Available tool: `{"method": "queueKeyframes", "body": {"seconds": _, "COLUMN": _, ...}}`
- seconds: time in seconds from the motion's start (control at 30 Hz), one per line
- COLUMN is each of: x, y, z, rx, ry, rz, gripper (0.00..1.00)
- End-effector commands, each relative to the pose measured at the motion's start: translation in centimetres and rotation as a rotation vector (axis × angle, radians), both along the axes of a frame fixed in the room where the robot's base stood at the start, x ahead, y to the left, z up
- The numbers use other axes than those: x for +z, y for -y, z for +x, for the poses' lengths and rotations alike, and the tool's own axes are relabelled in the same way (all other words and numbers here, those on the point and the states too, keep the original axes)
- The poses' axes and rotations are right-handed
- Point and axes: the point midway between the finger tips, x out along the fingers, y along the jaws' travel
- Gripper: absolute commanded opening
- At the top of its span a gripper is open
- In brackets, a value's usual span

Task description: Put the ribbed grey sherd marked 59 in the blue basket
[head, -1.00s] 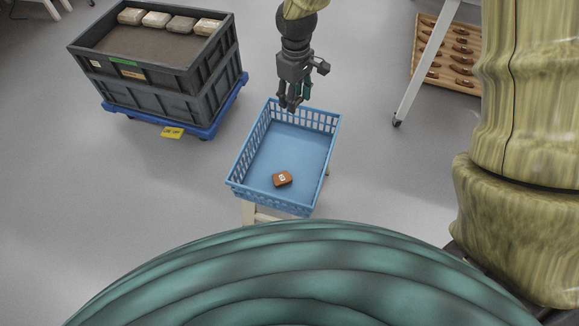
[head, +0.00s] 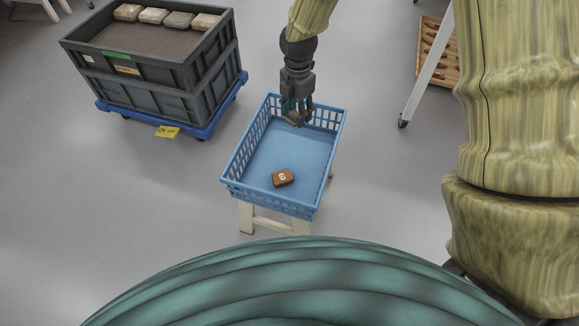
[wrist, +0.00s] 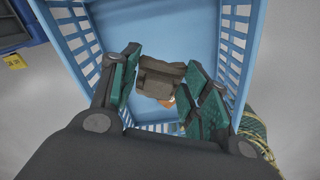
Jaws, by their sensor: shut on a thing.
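My gripper (head: 297,116) points down over the far end of the blue basket (head: 268,201). It is shut on a grey-brown sherd (wrist: 160,77) with ridges across it; no number is readable on it. In the wrist view the sherd sits between the teal finger pads (wrist: 163,92), with the basket's floor and slotted walls (wrist: 70,28) around and below. In the head view only a small part of the sherd shows between the fingers. I cannot tell whether it touches the basket floor.
An orange-brown sherd (head: 283,178) with a white label lies on the basket floor, towards the near side. The basket stands on a pale wooden stand (head: 247,215). A grey crate (head: 150,82) on a blue dolly holds several pale blocks. A tray of brown pieces (head: 436,50) is at right.

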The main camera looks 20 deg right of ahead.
Motion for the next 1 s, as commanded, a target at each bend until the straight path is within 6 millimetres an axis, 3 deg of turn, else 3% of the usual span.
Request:
{"method": "queueKeyframes", "body": {"seconds": 0.1, "x": -1.8, "y": 0.1, "z": 0.3, "rx": 0.16, "ry": 0.001, "rz": 0.0, "gripper": 0.22}}
{"method": "queueKeyframes", "body": {"seconds": 0.4, "x": -3.6, "y": 0.4, "z": 0.7, "rx": 0.429, "ry": 0.003, "rz": 0.0, "gripper": 0.22}}
{"method": "queueKeyframes", "body": {"seconds": 0.57, "x": -4.5, "y": 0.4, "z": 0.7, "rx": 0.464, "ry": 0.002, "rz": 0.0, "gripper": 0.22}}
{"method": "queueKeyframes", "body": {"seconds": 0.83, "x": -8.3, "y": 0.4, "z": 0.7, "rx": 0.464, "ry": 0.001, "rz": 0.0, "gripper": 0.22}}
{"method": "queueKeyframes", "body": {"seconds": 1.0, "x": -9.3, "y": 0.4, "z": 0.7, "rx": 0.465, "ry": 0.002, "rz": 0.0, "gripper": 0.22}}
